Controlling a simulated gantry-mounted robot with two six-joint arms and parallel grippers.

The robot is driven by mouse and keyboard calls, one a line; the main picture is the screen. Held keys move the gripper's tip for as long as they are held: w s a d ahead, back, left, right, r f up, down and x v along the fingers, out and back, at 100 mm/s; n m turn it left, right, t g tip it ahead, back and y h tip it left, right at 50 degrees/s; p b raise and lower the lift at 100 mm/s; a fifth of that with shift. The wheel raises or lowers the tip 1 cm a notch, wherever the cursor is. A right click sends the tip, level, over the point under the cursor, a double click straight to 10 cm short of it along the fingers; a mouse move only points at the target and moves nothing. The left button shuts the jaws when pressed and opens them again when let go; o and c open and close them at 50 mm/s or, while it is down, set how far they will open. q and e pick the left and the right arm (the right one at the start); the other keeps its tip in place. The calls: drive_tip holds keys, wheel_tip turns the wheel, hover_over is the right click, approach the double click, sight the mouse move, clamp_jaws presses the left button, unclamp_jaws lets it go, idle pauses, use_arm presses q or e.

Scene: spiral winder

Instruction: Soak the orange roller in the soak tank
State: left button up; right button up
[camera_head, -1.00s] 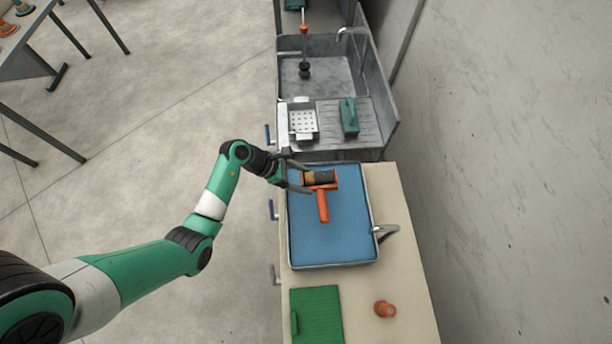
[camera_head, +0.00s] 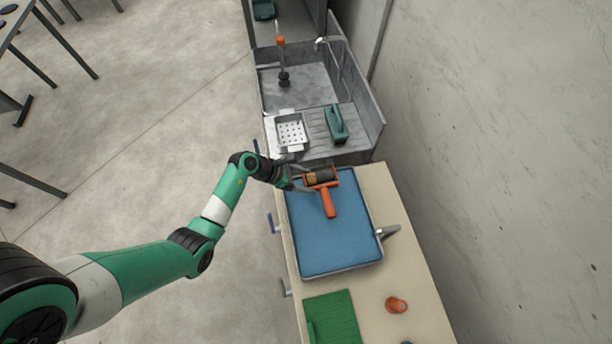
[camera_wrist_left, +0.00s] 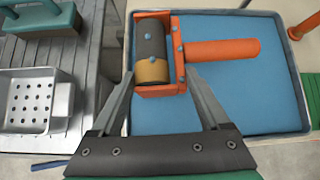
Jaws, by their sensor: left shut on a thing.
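The orange roller (camera_head: 327,204) has an orange frame and handle and a dark cylinder with a tan band. It is at the far end of the blue-filled tray (camera_head: 309,247), which looks like the soak tank. My left gripper (camera_head: 303,181) reaches in from the left and is shut on the roller's frame. In the left wrist view the roller (camera_wrist_left: 222,50) sits between the two fingers, its handle pointing right over the blue surface. I cannot tell whether the roller touches the blue surface. My right gripper is not in view.
Beyond the tray is a metal sink (camera_head: 298,91) with a plunger (camera_head: 283,62). A perforated metal basket (camera_head: 291,131) and a green-handled block (camera_head: 336,123) stand on its drainboard. A green ribbed mat (camera_head: 334,318) and a small orange object (camera_head: 396,305) lie on the near counter.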

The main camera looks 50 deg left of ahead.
use_arm(q)
wheel_tip(320, 180, down, 11)
drive_tip(key=b, duration=0.9)
drive_tip(key=shift+r+b, duration=0.2)
drive_tip(key=shift+b, duration=0.15)
drive_tip(key=shift+r, duration=0.15)
idle(4.9)
wheel_tip(320, 180, up, 12)
drive_tip(key=p, duration=1.2)
drive_tip(key=shift+p, duration=0.3)
drive_tip(key=shift+f, duration=0.25)
